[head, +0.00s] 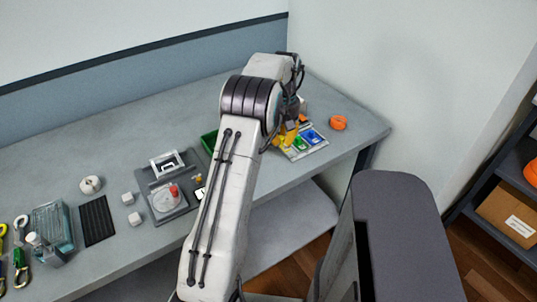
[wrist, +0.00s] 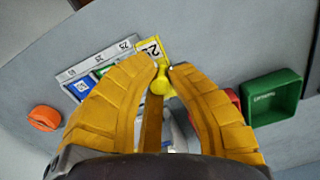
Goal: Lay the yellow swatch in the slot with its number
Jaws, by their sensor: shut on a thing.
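The yellow swatch (wrist: 150,47) shows in the wrist view just beyond my fingertips, with a black number on a white patch that I cannot read surely. My gripper (wrist: 163,70) is shut on its round yellow knob (wrist: 160,84). The slot board (wrist: 95,62) lies to the left, with numbers along its far edge and blue (wrist: 82,86) and green (wrist: 103,70) swatches in it. The yellow swatch is at the board's right end; I cannot tell whether it is in a slot or above it. The head view shows the board (head: 318,146) partly behind my arm.
An orange ring-like object (wrist: 44,118) lies left of the board. A green bin (wrist: 273,97) stands to the right, with a red thing (wrist: 232,97) beside it. In the head view, a grey fixture (head: 181,208), white blocks and tools occupy the bench's left part.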

